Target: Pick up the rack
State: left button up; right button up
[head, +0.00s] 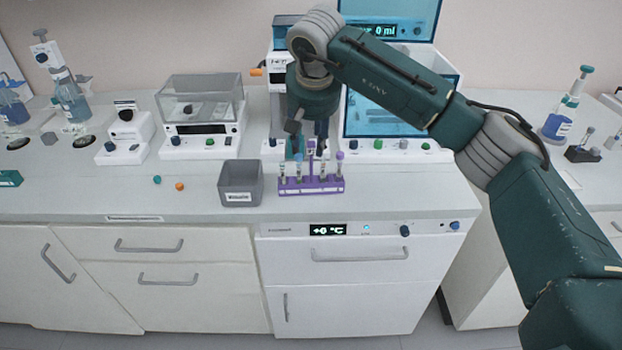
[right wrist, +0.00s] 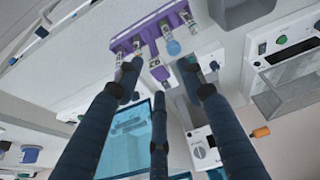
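The purple rack (head: 311,187) stands on the bench near its front edge and holds several capped tubes. An upright purple handle rises from its middle. My right gripper (head: 308,143) is just above and behind the rack, pointing down. In the right wrist view the rack (right wrist: 148,28) lies at the top, beyond the fingertips. The dark fingers (right wrist: 160,70) are spread apart, with the handle's end showing near the gap between them. I see no contact. My left gripper is in neither view.
A grey bin (head: 241,184) stands close left of the rack. A white machine with a blue panel (head: 390,110) is behind. A balance with a clear cover (head: 200,105) is further left. Small teal and orange caps lie left of the bin. Bench right of the rack is clear.

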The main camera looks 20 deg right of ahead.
jog(key=shift+x, duration=0.8)
jog(key=shift+d, duration=0.1)
grip_shut()
jog(key=shift+r, duration=0.15)
